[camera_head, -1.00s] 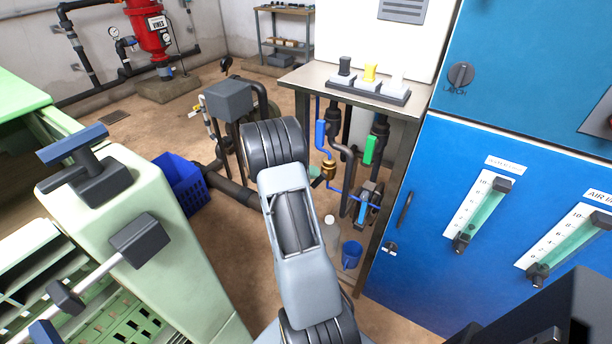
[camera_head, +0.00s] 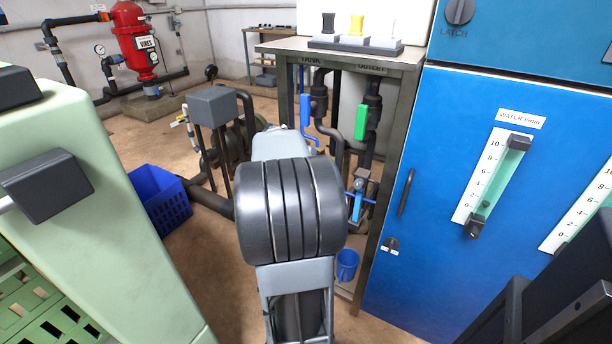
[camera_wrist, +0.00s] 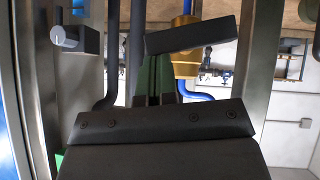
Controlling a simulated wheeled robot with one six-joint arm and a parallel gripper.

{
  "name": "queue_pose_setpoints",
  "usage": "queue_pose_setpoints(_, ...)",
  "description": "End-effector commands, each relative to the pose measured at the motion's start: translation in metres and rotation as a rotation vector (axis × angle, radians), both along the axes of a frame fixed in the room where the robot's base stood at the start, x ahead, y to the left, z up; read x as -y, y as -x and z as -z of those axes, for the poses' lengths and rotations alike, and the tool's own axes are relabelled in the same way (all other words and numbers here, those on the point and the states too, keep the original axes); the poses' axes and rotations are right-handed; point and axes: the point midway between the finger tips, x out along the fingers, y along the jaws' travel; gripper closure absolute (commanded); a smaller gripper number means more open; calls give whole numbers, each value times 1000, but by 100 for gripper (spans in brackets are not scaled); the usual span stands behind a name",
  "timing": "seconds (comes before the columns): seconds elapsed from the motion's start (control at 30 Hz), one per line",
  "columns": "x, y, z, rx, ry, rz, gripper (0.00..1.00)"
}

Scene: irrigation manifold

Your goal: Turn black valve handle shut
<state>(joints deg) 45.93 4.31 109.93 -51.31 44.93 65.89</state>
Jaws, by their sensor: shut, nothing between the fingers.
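In the wrist view, a black bar-shaped handle (camera_wrist: 192,36) lies across the top centre, slightly tilted, in front of a brass fitting (camera_wrist: 186,60); I take it for the black valve handle. My gripper (camera_wrist: 155,75) points at it from below, its dark narrow fingers together and empty. The fingertips end close under the bar; I cannot tell whether they touch it. The black gripper body fills the bottom of the wrist view. In the head view my arm hides the gripper, the black handle and the brass fitting.
A metal bench (camera_head: 404,62) stands over the pipework, with a blue handle (camera_head: 305,108) and a green handle (camera_head: 361,121). A blue cabinet (camera_head: 430,200) closes the right side. A blue crate (camera_head: 160,200) and blue cup (camera_head: 347,264) stand on the floor.

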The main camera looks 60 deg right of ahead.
Motion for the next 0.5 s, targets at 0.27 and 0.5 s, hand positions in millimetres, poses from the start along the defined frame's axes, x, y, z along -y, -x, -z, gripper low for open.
queue_pose_setpoints(0.27, 1, 6, 7, 91, -8, 1, 100)
queue_pose_setpoints(0.5, 1, 8, 7, 87, -9, 0, 100)
